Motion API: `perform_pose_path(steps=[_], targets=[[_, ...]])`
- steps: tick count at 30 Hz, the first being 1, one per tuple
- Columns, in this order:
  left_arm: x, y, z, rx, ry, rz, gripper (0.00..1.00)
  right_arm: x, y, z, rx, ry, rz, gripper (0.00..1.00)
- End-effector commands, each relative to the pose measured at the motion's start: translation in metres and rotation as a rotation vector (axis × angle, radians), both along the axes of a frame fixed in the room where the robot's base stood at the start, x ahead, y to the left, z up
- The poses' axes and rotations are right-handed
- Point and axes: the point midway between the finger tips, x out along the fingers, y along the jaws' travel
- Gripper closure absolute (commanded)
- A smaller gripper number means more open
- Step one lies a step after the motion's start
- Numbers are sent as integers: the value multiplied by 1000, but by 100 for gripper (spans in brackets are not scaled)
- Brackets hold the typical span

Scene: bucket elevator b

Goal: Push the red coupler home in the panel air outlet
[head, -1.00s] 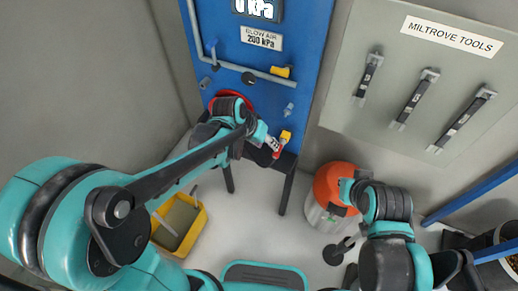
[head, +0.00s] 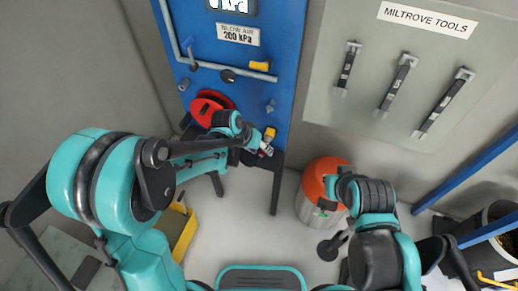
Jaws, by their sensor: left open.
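My left gripper (head: 262,151) is in front of the lower right part of the blue panel (head: 240,86), below a small grey fitting (head: 270,105) that sticks out of it. The gripper is open. A small red-and-white part shows right at its fingers, too small and partly covered to tell whether it is the red coupler. A yellow-topped fitting (head: 269,133) sits just above the fingers. I cannot tell whether they touch. Which fitting is the air outlet is not clear.
A red reel (head: 210,106) is on the panel beside my left wrist. A pipe with a yellow handle (head: 260,65) runs above. An orange-topped tank (head: 326,176) stands near my right arm. A yellow bin (head: 182,230) is at lower left. A grey tool board (head: 420,75) hangs at right.

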Motion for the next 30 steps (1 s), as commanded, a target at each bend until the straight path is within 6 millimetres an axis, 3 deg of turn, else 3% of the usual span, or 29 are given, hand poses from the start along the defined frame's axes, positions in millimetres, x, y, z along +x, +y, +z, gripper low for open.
perform_pose_path(steps=[2, 6, 7, 30], targets=[[0, 0, 0, 0, 0, 0, 59, 0, 0, 0, 0, 0, 0, 100], [0, 0, 0, 0, 0, 0, 96, 0, 0, 0, 0, 0, 0, 100], [0, 0, 0, 0, 0, 0, 100, 0, 0, 0, 0, 0, 0, 100], [-7, 3, 0, 0, 0, 0, 100, 0, 0, -1, 0, 0, 0, 100]])
